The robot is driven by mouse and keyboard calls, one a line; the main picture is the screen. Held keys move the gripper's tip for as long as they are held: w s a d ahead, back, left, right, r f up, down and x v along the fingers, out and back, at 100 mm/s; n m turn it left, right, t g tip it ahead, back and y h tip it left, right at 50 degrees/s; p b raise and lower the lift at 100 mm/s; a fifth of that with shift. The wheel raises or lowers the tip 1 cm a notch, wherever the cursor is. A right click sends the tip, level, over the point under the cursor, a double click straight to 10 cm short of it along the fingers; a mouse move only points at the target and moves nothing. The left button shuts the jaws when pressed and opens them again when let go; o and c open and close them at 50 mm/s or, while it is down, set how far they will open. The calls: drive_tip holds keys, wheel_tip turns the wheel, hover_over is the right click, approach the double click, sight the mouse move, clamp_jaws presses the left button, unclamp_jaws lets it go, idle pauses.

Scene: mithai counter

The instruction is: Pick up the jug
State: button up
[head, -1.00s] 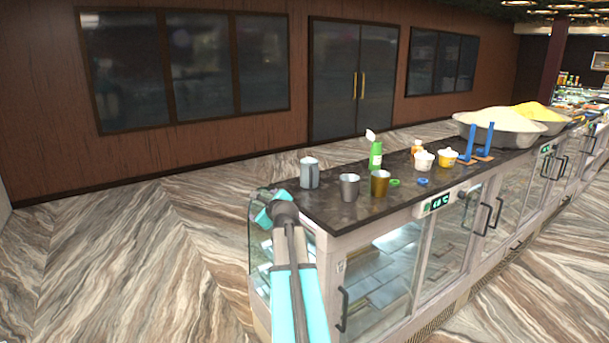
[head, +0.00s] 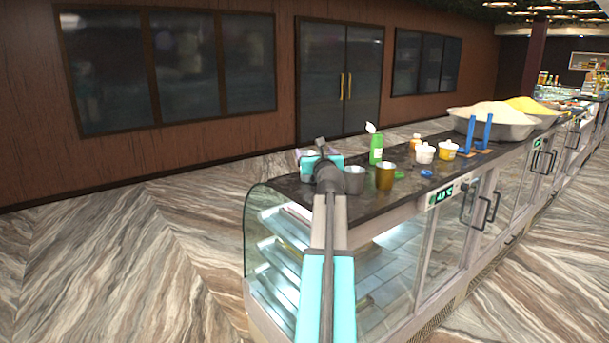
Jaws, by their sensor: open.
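The jug, grey with a pale top in the earlier view, stands near the left end of the dark counter top. Now it is mostly hidden behind my gripper (head: 320,158); a grey bit of the jug (head: 308,172) seems to show at the gripper's left. My gripper, with teal parts, is open at the jug's place over the counter's left end. I cannot tell whether the jaws are around the jug or in front of it.
Right of my gripper stand a grey metal cup (head: 354,180), a brass cup (head: 385,176) and a green bottle (head: 376,148). Farther along are a white tub (head: 425,154), a yellow tub (head: 447,149) and blue stands (head: 486,130). The glass-fronted counter (head: 410,203) continues right.

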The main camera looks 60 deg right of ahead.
sight(313, 177)
drive_tip(key=shift+d+f+b, duration=0.15)
drive_tip(key=shift+f+b, duration=0.4)
drive_tip(key=shift+b, duration=0.05)
drive_tip(key=shift+f, duration=0.1)
wheel_tip(313, 177, down, 8)
drive_tip(key=shift+r+b, duration=0.15)
drive_tip(key=shift+b, duration=0.2)
drive_tip(key=shift+x, duration=1.2)
drive_tip(key=shift+w, duration=0.1)
drive_tip(key=shift+p+x, duration=0.65)
drive_tip(key=shift+x, duration=1.85)
drive_tip(key=shift+r, duration=0.1)
drive_tip(key=c, duration=1.4)
